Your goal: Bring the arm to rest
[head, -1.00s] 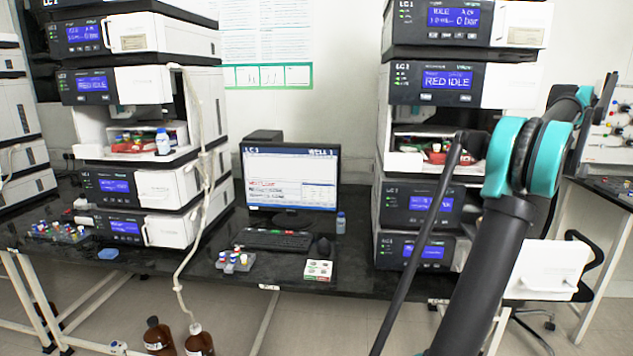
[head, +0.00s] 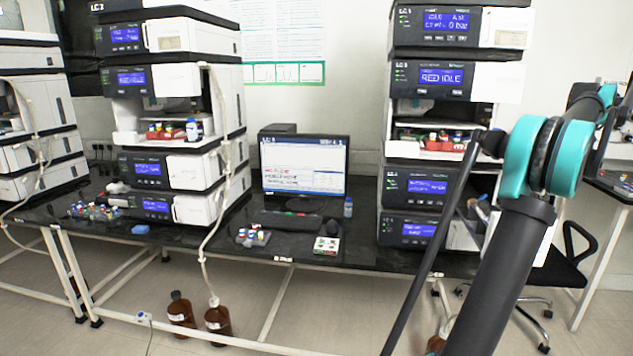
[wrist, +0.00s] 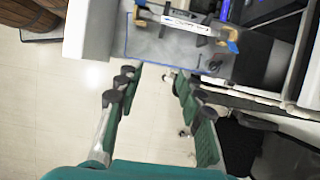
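My gripper (wrist: 155,72) shows in the wrist view, its two green-padded fingers apart with nothing between them. Beyond the fingertips are pale floor and a grey-white panel with a label and brass-coloured fittings (wrist: 185,35). My arm (head: 505,265) rises along the right side of the head view, with teal joints, in front of the right column stack (head: 428,130). The gripper itself is not visible in the head view.
A black bench (head: 350,250) carries the left column stack (head: 180,110), a monitor (head: 303,165), a keyboard (head: 285,219) and vial racks (head: 253,237). Brown bottles (head: 218,320) stand on the floor. An office chair (head: 560,275) is at the right.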

